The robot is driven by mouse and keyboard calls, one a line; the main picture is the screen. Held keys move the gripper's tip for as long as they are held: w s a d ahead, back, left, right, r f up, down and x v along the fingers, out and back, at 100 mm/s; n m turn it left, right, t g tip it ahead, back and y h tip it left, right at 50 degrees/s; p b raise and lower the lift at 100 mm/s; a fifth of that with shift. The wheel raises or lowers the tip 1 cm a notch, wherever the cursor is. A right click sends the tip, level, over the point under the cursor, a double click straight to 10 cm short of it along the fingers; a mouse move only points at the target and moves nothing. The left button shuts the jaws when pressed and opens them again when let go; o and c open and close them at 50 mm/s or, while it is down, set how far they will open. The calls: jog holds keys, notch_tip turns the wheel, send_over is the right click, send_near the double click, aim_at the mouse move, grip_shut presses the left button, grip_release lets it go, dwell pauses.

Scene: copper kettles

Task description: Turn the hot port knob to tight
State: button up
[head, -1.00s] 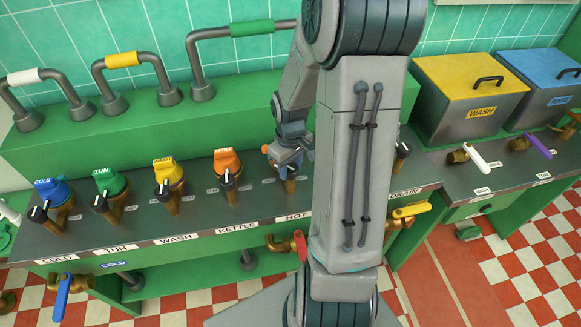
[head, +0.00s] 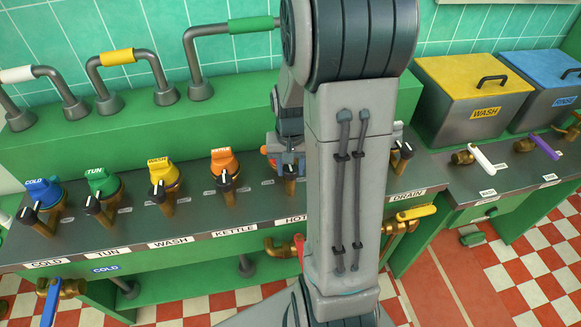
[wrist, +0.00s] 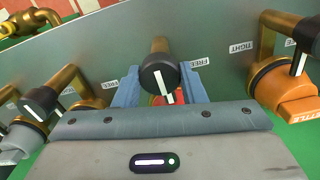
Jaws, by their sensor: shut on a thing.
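The hot port, behind the HOT label (head: 297,218), is mostly hidden by my gripper in the head view. In the wrist view its black round knob end (wrist: 157,75) with a white line stands on a brass neck, with a red part (wrist: 165,99) just below. The white line points down and slightly right.
The orange kettle port (head: 224,165) is the close neighbour left of the hot port. Yellow wash (head: 163,174), green tun and blue cold ports continue left. The drain label (head: 408,194) is right. A red lever (head: 299,245) sits below the counter, partly behind my arm.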

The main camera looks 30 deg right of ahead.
aim_at(290, 168)
dwell(0.4)
jog(key=o, duration=1)
notch_tip(290, 168, up, 14)
jog(key=shift+f, duration=0.1)
dwell(0.3)
jog(key=s+a+n+t, duration=0.3)
jog(key=s+a+n, duration=0.2)
jog(key=s+a, duration=0.6)
jog(key=shift+s+a, duration=0.4)
jog(key=shift+s, duration=0.05)
